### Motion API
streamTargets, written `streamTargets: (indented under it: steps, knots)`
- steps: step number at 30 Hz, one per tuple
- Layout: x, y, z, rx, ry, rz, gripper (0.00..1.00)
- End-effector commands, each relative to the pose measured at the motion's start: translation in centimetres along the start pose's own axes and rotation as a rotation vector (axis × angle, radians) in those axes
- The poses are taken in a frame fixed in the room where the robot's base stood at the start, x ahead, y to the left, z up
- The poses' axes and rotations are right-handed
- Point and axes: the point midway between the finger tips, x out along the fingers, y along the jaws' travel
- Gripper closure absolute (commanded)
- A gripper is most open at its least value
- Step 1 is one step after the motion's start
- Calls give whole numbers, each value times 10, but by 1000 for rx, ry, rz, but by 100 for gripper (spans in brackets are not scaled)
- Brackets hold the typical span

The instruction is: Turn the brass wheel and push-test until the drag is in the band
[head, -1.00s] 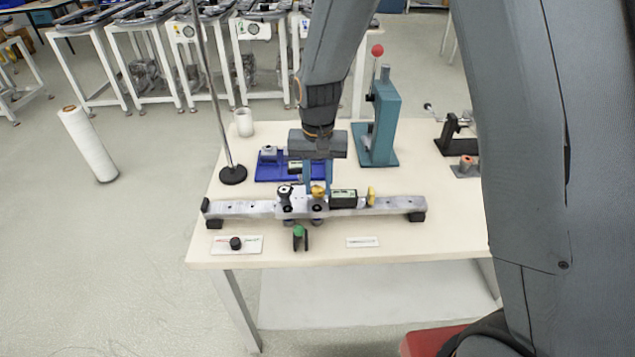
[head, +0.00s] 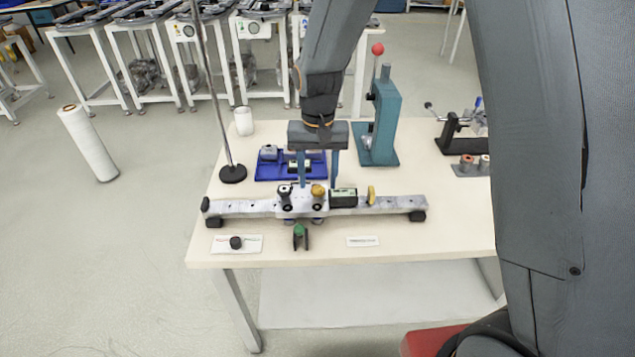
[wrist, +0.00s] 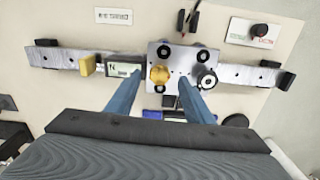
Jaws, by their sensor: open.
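The brass wheel (head: 318,190) is a round golden knob on the silver carriage (head: 299,204), which sits on a long metal rail (head: 245,208). It also shows in the wrist view (wrist: 159,75). A black knob with a silver top (wrist: 206,78) is beside it on the carriage. A dark box with a small display (wrist: 123,69) adjoins the carriage; its digits are too small to read surely. My gripper (head: 318,186) is open and empty above the rail. In the wrist view its two blue fingertips (wrist: 160,83) lie on either side of the brass wheel. I cannot tell their height above it.
A yellow piece (head: 371,195) stands on the rail beside the display box. Behind are a blue tray (head: 270,172), a teal press (head: 384,125) and a pole on a black base (head: 232,174).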

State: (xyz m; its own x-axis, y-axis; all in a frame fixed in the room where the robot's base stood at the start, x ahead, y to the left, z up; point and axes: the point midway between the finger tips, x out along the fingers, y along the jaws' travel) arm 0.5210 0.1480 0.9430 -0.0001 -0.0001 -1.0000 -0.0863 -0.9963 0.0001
Motion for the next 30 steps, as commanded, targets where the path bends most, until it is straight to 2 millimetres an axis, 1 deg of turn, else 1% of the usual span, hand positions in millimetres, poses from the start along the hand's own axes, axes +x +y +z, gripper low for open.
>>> streamTargets:
  steps: [1,6,9,12,16,24,26,29,30]
  knots:
    - [-8,0,-1,0,5,-2,52]
    - [-34,0,-1,0,5,-2,52]
    - [-47,-1,-1,0,4,-2,52]
    - [-56,0,-1,0,3,-1,52]
    - [-60,0,0,0,1,0,52]
    - [-60,0,0,0,1,0,52]
    - [-61,8,4,-1,5,-2,52]
    - [-61,39,20,-8,21,-7,52]
    - [-61,55,30,-14,31,-10,52]
